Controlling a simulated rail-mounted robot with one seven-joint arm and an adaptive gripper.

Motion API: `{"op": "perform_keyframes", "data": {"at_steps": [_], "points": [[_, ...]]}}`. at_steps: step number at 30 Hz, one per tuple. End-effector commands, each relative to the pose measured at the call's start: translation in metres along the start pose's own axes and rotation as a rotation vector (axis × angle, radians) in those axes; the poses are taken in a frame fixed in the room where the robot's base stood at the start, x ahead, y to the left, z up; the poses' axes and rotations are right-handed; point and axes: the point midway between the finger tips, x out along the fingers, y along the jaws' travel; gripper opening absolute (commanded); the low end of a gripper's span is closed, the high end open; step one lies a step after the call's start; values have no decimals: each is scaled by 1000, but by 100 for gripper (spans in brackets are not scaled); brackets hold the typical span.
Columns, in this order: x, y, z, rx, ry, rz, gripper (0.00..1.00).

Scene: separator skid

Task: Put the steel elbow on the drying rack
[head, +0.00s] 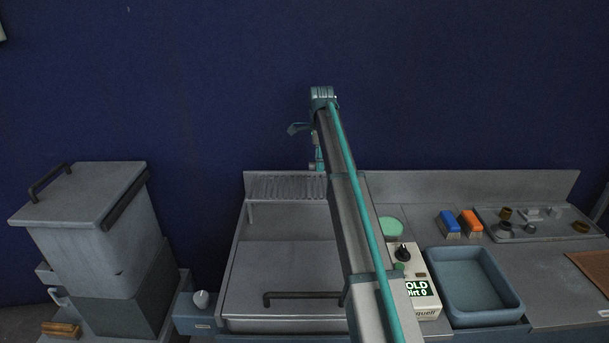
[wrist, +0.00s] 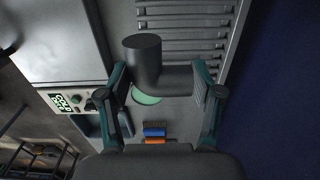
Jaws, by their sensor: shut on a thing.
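The steel elbow (wrist: 143,62) is a dark grey bent pipe in the wrist view, with one leg pointing up in the picture and the other running right. My gripper (wrist: 163,82) is shut on it, with a teal finger on each side. The drying rack (wrist: 190,28) is a slatted metal grid, seen past the elbow at the top of the wrist view. In the head view the rack (head: 285,187) is at the back left of the steel counter. My gripper (head: 318,163) is there near its right end, partly hidden by my arm; the elbow cannot be made out.
A lidded grey bin (head: 85,215) stands at left. A covered basin (head: 285,265) with a dark handle lies before the rack. Right of my arm are a labelled box (head: 420,285), a green disc (head: 390,228), a blue-grey tub (head: 475,285), two brushes and a parts tray (head: 545,228).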

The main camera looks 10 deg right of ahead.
Motion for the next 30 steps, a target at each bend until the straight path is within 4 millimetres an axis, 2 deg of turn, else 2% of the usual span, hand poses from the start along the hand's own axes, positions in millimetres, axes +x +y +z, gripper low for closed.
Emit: {"op": "perform_keyframes", "data": {"at_steps": [2,4,9,20,25,30], "points": [[4,-14,15,-2,0,3,18],[19,-19,22,-1,0,4,18],[44,-31,37,-2,0,2,18],[65,-42,49,-1,0,1,18],[89,-41,48,0,0,1,18],[96,-41,48,-1,0,0,18]]}}
